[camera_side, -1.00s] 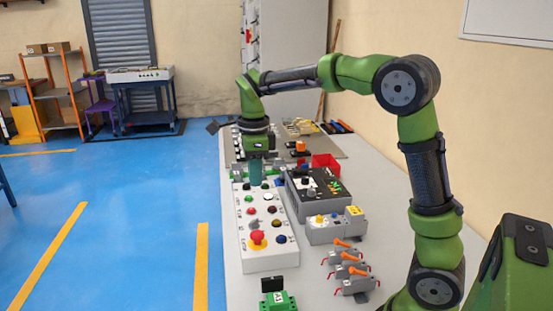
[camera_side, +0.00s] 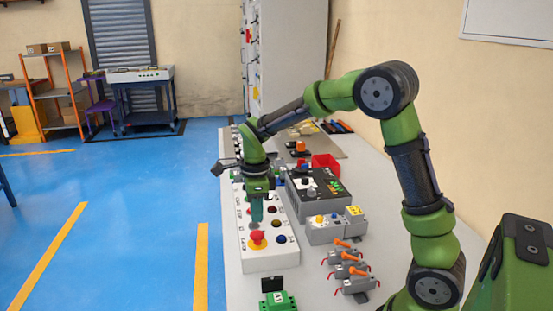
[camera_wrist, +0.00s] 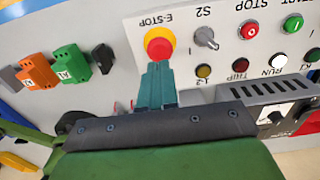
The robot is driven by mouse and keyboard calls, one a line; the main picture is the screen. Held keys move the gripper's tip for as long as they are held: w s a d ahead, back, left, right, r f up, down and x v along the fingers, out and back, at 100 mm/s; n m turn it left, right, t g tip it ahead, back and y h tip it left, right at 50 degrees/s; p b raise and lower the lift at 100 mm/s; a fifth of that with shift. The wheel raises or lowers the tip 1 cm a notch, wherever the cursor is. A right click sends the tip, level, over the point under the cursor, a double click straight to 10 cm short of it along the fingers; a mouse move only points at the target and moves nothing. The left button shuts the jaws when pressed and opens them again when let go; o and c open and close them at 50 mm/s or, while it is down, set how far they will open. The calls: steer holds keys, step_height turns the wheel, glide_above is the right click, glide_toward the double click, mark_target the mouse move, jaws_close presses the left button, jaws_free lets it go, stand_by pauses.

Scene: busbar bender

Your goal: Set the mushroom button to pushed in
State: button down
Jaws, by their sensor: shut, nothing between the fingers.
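The mushroom button (camera_side: 258,238) is a red cap on a yellow ring at the near end of a pale control box (camera_side: 270,262). In the wrist view the red cap (camera_wrist: 159,47) sits under the label E-STOP, just beyond my fingertips. My gripper (camera_side: 257,218) points down over the box, a little behind the button in the side view. Its teal fingers (camera_wrist: 156,68) are shut with nothing between them. How far the cap is pressed cannot be told.
A selector switch S2 (camera_wrist: 206,38) and several round buttons and lamps share the box. A dark-topped device (camera_side: 312,186) and a grey box with a yellow button (camera_side: 322,228) stand to the right. Green (camera_wrist: 71,67) and orange (camera_wrist: 38,70) blocks lie beside the box.

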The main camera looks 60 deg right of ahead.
mark_target(258, 233)
steer(key=shift+f, duration=1.95)
steer(key=shift+f, duration=1.1)
steer(key=shift+s+a, duration=0.1)
step_height(258, 233, up, 15)
steer(key=shift+r, duration=0.2)
